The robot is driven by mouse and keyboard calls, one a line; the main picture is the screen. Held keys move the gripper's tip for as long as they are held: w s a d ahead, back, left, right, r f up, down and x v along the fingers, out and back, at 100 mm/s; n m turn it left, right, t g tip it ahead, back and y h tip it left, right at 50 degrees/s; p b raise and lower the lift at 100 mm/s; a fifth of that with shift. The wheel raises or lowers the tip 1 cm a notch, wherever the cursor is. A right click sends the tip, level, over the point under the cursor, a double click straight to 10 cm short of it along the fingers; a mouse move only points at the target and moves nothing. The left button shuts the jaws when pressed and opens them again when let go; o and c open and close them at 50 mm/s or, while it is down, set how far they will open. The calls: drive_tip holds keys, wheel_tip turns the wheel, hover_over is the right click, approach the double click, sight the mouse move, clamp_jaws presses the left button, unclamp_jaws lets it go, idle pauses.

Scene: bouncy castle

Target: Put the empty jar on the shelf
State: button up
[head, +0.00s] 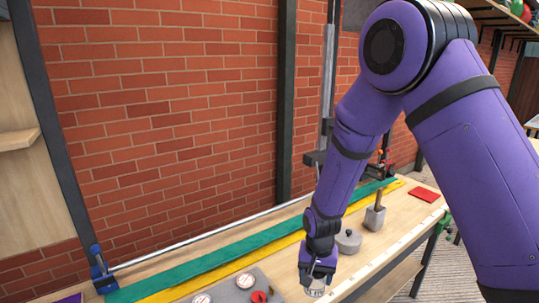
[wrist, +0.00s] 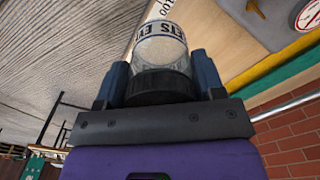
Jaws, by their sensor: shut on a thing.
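My gripper (wrist: 160,82) is shut on a clear jar (wrist: 160,52), one dark finger on each side. The jar has a black end (wrist: 160,86) close to my gripper and a pale band with dark letters, partly readable as "ETS EY". Its inside looks pale, and I cannot tell whether it is empty. In the head view my gripper (head: 318,272) is low at the bench's front edge, with the jar (head: 316,291) just below it, mostly hidden. A wooden shelf (head: 18,138) shows at the far left. Another shelf (head: 490,12) is at the upper right. I cannot tell which one the task means.
The wooden bench (head: 395,222) carries a green strip (head: 215,258), a yellow strip, and a grey board (head: 232,293) with round white dials. A grey round pot (head: 348,241), a wood-handled grey block (head: 375,218) and a red flat piece (head: 424,194) stand farther along. A brick wall (head: 170,110) is behind.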

drive_tip(key=w+d+f+n, duration=0.1)
drive_tip(key=w+d, duration=0.3)
drive_tip(key=d, duration=0.5)
drive_tip(key=w+d+f+n, duration=0.1)
drive_tip(key=w+d, duration=0.3)
drive_tip(key=d, duration=0.5)
drive_tip(key=shift+f+n, duration=0.4)
drive_tip(key=shift+f, duration=0.35)
drive_tip(key=shift+d, duration=0.1)
